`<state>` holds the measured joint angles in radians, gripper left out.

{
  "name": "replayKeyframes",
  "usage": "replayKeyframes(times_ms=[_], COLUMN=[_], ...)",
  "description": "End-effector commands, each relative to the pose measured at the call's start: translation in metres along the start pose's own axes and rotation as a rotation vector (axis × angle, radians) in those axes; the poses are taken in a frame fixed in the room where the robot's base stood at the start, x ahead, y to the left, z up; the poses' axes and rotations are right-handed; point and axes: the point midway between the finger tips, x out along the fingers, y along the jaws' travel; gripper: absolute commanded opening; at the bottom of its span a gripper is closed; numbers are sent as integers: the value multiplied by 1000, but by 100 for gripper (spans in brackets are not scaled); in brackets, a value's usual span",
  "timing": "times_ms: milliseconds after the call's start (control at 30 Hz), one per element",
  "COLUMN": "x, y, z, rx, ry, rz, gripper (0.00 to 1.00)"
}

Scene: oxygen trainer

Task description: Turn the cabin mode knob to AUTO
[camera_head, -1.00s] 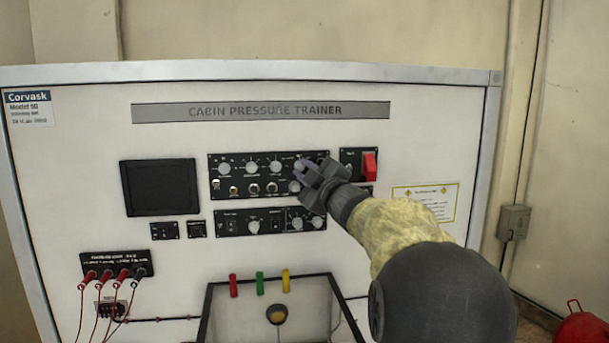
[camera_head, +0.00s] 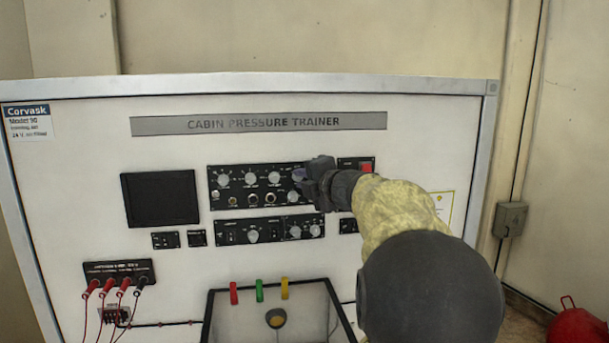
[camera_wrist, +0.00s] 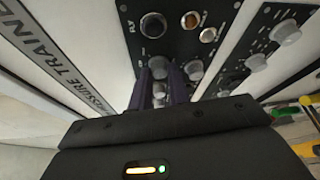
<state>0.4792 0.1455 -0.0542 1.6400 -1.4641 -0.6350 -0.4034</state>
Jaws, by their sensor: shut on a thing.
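The upper black control panel (camera_head: 238,200) is on the white trainer board. My gripper (camera_head: 299,176) is at the top right end of this panel, reaching in from the right. In the wrist view its two dark fingers (camera_wrist: 160,88) are closed around a grey knob (camera_wrist: 158,67), one on each side. In the head view my gripper hides this knob. Its label and pointer cannot be read, so I cannot tell its setting. Another grey knob (camera_wrist: 194,70) sits close beside the fingers; it also shows below my gripper in the head view (camera_head: 293,196).
A lower black panel with knobs (camera_head: 253,236) sits just below. A red switch (camera_head: 367,166) is right of my gripper, partly hidden by my arm. A dark screen (camera_head: 160,198) is at left. An open-topped box (camera_head: 207,318) stands below, with coloured tabs on its back edge.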

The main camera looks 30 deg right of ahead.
Motion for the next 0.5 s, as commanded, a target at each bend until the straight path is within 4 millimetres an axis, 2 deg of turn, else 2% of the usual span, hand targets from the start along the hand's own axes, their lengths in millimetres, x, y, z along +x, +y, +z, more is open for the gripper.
replayKeyframes(times_ms=[500], x=[0], y=[-2], z=[-1], rx=[-68], ry=[-1], rz=[-32], gripper=[0])
